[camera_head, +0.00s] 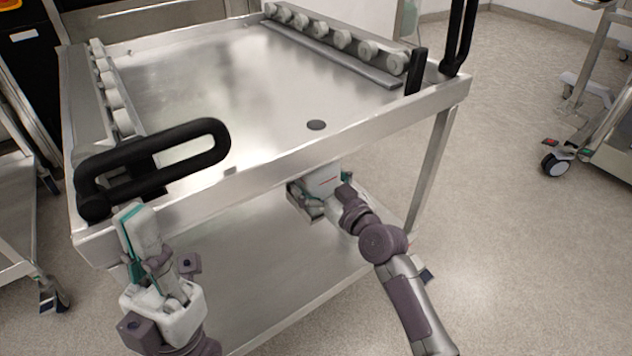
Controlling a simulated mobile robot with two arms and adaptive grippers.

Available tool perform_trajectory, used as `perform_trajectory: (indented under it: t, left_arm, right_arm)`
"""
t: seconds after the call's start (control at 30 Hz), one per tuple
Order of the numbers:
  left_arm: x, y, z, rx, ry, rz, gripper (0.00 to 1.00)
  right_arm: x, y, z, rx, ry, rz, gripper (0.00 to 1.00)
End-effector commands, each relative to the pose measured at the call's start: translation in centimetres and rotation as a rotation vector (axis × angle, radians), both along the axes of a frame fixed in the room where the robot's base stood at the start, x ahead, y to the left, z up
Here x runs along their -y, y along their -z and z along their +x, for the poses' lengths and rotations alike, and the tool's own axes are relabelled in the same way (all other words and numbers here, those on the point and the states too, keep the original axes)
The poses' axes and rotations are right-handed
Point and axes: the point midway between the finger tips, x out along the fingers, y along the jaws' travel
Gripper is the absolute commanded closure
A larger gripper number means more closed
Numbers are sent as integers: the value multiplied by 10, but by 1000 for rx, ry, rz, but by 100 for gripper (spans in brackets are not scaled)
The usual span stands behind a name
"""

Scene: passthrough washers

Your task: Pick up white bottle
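I see no white bottle in the head view. My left gripper (134,226) is at the lower left, in front of the near left corner of the steel cart (225,75), beside the black handle. Its white and teal fingers point up; I cannot tell whether they are open or shut, and I see nothing held. My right gripper (308,196) is under the front edge of the cart top, above the lower shelf (270,265). Its fingers are partly hidden, so its opening cannot be told.
Black handles (165,160) rise from the cart's near corners. Rows of grey rollers (340,40) line both sides. Another wheeled cart (612,140) stands at right, with open floor (525,250) between.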

Motion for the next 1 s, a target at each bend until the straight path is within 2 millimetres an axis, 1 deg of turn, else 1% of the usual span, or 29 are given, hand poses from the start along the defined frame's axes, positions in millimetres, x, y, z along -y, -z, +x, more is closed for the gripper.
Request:
perform_trajectory:
  t: [0.2,0.27,0.3,0.37,0.4,0.47,0.7,0.73,1.0]
  left_arm:
    - [0,0,0,0,0,0,100]
    - [0,0,0,0,0,0,100]
    - [0,0,0,0,0,0,100]
    - [0,0,0,0,0,0,100]
    - [0,0,0,0,0,0,100]
    - [0,0,0,-1,0,0,100]
    - [0,0,0,-1,1,0,100]
    - [0,0,0,-2,1,0,100]
    - [0,-1,1,-4,1,1,100]
  right_arm:
    - [0,0,1,0,0,0,0]
    - [0,0,1,0,0,0,10]
    - [0,0,0,0,0,0,17]
    - [0,0,0,0,0,0,27]
    - [0,0,0,0,0,0,33]
    - [0,0,0,0,0,0,43]
    - [0,0,0,1,0,-1,83]
    - [0,-4,1,6,1,3,83]
    - [0,-4,1,5,1,3,83]
